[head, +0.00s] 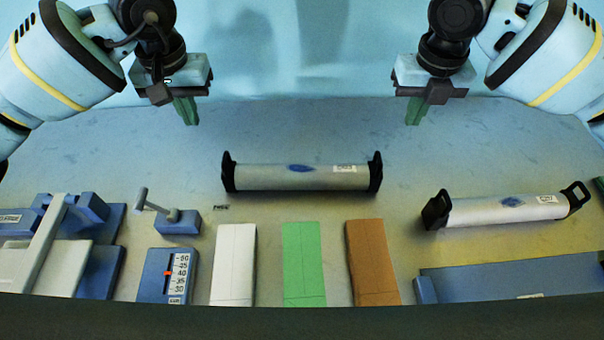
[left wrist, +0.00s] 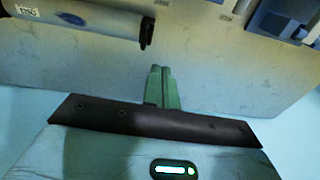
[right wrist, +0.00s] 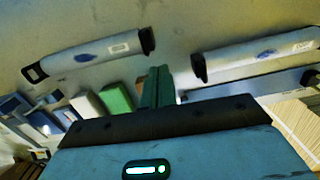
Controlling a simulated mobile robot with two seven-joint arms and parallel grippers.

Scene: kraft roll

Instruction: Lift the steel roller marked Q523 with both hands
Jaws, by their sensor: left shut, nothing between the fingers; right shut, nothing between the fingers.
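A steel roller (head: 300,178) with black end handles and a blue oval mark lies across the middle of the table. Its label is too small to read surely. A second, similar roller (head: 508,210) lies slightly tilted at the right; its label is also unclear. Both rollers (right wrist: 90,55) (right wrist: 262,55) show in the right wrist view, and the middle one (left wrist: 85,18) in the left wrist view. My left gripper (head: 187,118) is shut and empty, above the table, behind and left of the middle roller. My right gripper (head: 413,118) is shut and empty, behind and right of it.
White (head: 233,265), green (head: 303,265) and brown (head: 372,262) blocks lie in front of the middle roller. A blue scale block (head: 152,275) and blue fixtures (head: 100,260) stand at the left. A long blue piece (head: 510,280) lies front right. The table behind the rollers is clear.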

